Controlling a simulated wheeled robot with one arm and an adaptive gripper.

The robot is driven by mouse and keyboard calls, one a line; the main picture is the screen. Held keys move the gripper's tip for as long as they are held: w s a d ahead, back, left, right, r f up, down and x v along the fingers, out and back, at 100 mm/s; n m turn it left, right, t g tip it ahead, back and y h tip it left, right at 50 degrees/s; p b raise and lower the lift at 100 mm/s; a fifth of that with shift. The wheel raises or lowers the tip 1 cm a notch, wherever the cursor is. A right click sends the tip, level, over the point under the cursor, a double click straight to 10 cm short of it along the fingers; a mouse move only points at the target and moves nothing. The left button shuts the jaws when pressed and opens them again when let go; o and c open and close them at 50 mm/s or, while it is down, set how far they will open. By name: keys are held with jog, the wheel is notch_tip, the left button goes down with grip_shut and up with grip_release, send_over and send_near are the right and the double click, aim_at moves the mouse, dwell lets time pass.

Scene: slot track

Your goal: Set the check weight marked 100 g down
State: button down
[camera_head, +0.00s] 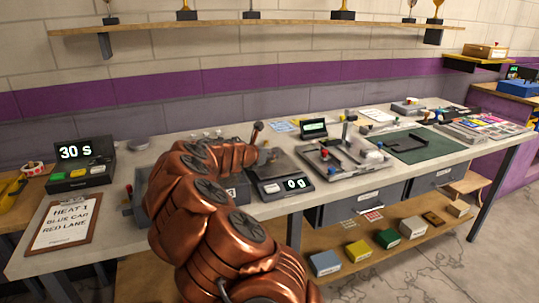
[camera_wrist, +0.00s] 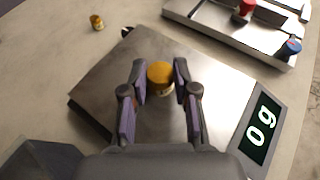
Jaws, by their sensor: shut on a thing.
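A brass-coloured check weight (camera_wrist: 160,76) with a yellow-orange top is between the fingertips of my gripper (camera_wrist: 159,80), which is shut on it. Its marking cannot be read. Below it is the steel plate of a scale (camera_wrist: 215,95); whether the weight touches the plate is hard to tell. The scale's display (camera_wrist: 262,128) reads 0 g. In the head view the scale (camera_head: 268,188) stands on the bench right of my copper arm, its display also at 0 g. There my gripper (camera_head: 272,156) is over the plate, small and partly hidden, and the weight cannot be made out.
A smaller brass weight (camera_wrist: 97,22) stands on the bench beyond the plate. A metal tray (camera_head: 345,172) with red and blue parts lies right of the scale. A timer (camera_head: 80,165) showing 30 s and a clipboard (camera_head: 63,224) are at the left. A green mat (camera_head: 412,148) lies farther right.

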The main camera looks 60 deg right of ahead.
jog(key=shift+f, duration=0.1)
jog(key=c, duration=0.9)
grip_release()
jog(key=v, duration=1.2)
